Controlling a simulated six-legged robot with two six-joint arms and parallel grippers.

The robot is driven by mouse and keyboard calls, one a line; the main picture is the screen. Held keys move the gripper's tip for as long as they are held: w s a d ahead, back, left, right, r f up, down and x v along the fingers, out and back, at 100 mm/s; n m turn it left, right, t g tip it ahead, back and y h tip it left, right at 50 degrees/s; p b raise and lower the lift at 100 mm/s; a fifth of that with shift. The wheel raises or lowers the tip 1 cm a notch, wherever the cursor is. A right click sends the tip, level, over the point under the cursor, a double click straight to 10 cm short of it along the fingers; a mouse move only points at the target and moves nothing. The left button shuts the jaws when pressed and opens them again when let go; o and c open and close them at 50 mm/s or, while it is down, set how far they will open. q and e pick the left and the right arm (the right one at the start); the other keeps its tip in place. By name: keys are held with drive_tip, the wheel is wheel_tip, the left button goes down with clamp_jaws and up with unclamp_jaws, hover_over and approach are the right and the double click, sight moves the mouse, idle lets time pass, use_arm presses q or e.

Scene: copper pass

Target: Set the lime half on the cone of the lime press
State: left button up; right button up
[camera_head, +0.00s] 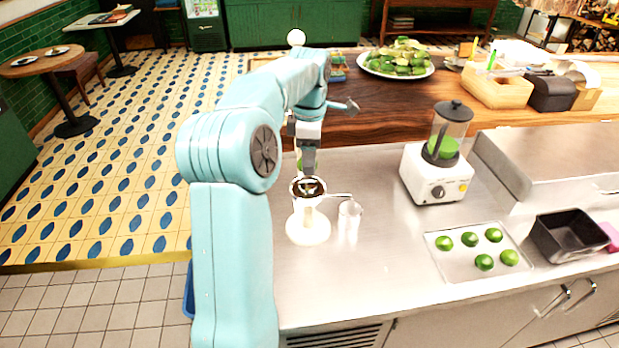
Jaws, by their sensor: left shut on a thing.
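The lime press (308,228) stands on the steel counter, with a white base and a dark-rimmed bowl on top. My left gripper (307,170) points down just above and behind the bowl. It is shut on the lime half (299,158), which shows only as a small green sliver at the gripper's left side. The gripper hides most of it. The press's cone is hard to make out inside the bowl, and I cannot tell whether the lime half touches it. My right gripper is out of view.
A clear glass (349,219) stands just right of the press. A blender (437,175) with green liquid is further right. A tray (455,272) holds several limes, beside a black bin (570,237).

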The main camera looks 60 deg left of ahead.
sight(310, 185)
use_arm(q)
wheel_tip(310, 185, down, 5)
drive_tip(key=shift+f, duration=0.2)
drive_tip(key=shift+f, duration=0.1)
drive_tip(key=o, duration=0.7)
drive_tip(key=shift+r, duration=0.35)
wheel_tip(310, 185, up, 12)
drive_tip(key=shift+f+p, duration=0.15)
drive_tip(key=shift+p, duration=0.35)
